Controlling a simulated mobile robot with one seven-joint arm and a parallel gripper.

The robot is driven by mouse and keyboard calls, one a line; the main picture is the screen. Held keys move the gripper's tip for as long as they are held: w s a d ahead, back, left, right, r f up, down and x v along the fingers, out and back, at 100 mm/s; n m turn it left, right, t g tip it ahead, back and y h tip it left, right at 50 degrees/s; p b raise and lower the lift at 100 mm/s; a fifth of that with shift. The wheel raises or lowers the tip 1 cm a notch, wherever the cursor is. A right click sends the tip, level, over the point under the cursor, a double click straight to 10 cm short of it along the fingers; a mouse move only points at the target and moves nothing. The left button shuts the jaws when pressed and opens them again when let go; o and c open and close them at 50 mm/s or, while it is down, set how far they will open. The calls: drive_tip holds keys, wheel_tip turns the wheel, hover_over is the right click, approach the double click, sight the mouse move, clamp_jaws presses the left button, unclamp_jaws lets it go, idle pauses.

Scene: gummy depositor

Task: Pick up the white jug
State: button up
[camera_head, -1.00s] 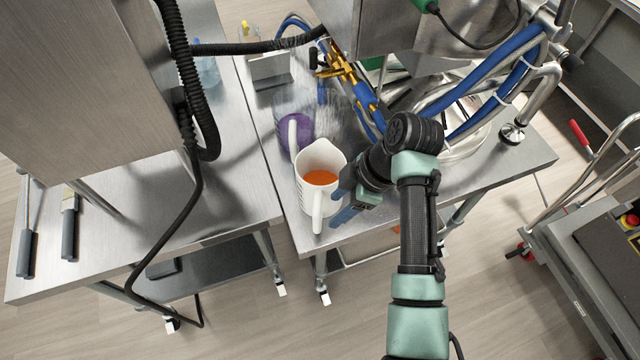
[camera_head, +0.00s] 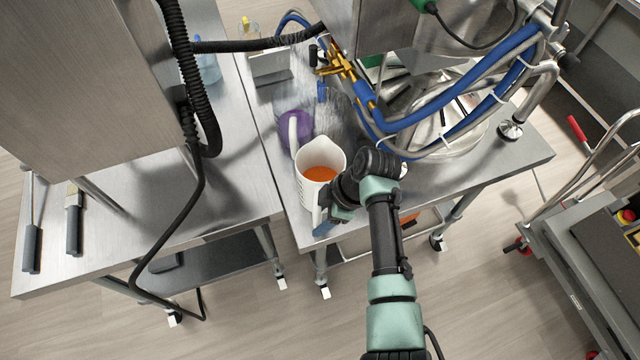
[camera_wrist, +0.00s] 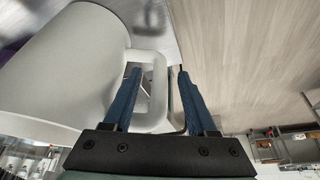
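The white jug (camera_head: 308,187) stands upright near the front edge of the right steel table, with orange liquid inside and its handle towards me. In the wrist view the jug (camera_wrist: 65,75) fills the left side. My gripper (camera_head: 326,226) is at the handle, just right of the jug's front. In the wrist view my gripper (camera_wrist: 160,72) is open, with the outer bar of the handle (camera_wrist: 160,92) between its blue fingers. The left finger overlaps the handle's loop. A gap shows between the bar and the right finger. The head view partly hides the fingers behind my wrist.
A clear jug with purple contents (camera_head: 296,126) stands close behind the white jug. Blue hoses (camera_head: 430,115) and steel machine parts crowd the right table (camera_head: 510,165). The left table (camera_head: 150,225) has bare room. A black cable hangs across it.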

clamp_jaws()
idle(1.1)
drive_tip(key=shift+w+r, duration=0.1)
drive_tip(key=shift+r, duration=0.05)
